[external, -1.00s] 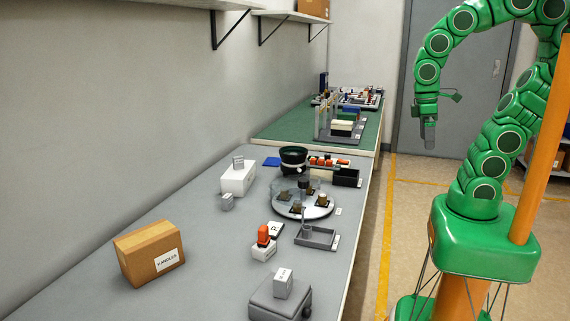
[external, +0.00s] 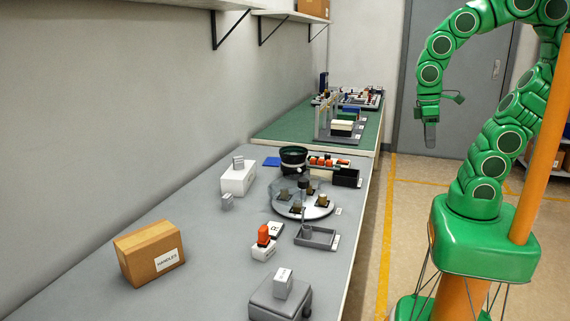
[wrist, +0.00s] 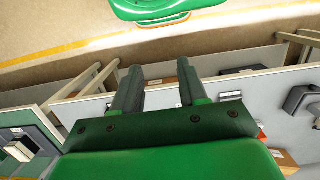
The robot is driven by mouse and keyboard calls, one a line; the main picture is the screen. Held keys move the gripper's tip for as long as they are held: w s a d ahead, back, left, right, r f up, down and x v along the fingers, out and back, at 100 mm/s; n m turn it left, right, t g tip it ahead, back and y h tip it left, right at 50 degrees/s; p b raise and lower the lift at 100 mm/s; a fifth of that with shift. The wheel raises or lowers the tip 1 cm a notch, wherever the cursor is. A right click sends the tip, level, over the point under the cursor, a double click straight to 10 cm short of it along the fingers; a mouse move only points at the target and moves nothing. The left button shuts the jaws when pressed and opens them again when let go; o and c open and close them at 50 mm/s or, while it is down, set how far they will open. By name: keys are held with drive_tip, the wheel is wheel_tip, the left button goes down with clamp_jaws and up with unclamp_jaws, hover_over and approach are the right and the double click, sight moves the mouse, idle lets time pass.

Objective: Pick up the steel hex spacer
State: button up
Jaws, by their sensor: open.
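I cannot pick out the steel hex spacer for certain; the parts are too small to tell. Several small brown and dark parts sit on the round silver dial plate (external: 284,211). My gripper (external: 431,140) hangs over the floor to the right of the bench, well apart from all the parts. In the wrist view my gripper (wrist: 159,68) shows two separated fingers with nothing between them.
On the bench are a cardboard box (external: 150,252), a white box (external: 238,181), a dark bowl feeder (external: 293,160), a grey tray (external: 330,238) and a grey scale-like device (external: 276,304) carrying a block. A green-topped bench (external: 282,132) stands behind. Open floor lies right of the benches.

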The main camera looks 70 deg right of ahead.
drive_tip(key=w+a+f, duration=0.2)
drive_tip(key=w+a, duration=0.2)
drive_tip(key=w, duration=0.8)
drive_tip(key=t, duration=0.2)
hover_over(307, 227)
drive_tip(key=f, duration=1.5)
drive_tip(key=shift+s+f, duration=0.25)
drive_tip(key=shift+f, duration=0.05)
drive_tip(key=shift+w+a+f, duration=0.1)
drive_tip(key=shift+a+f, duration=0.05)
drive_tip(key=shift+f, duration=0.2)
drive_tip(key=shift+w+d+f, duration=0.1)
drive_tip(key=shift+f, duration=1.75)
drive_tip(key=shift+w+d+f, duration=0.1)
drive_tip(key=shift+f, duration=1.75)
clamp_jaws()
drive_tip(key=shift+r, duration=0.1)
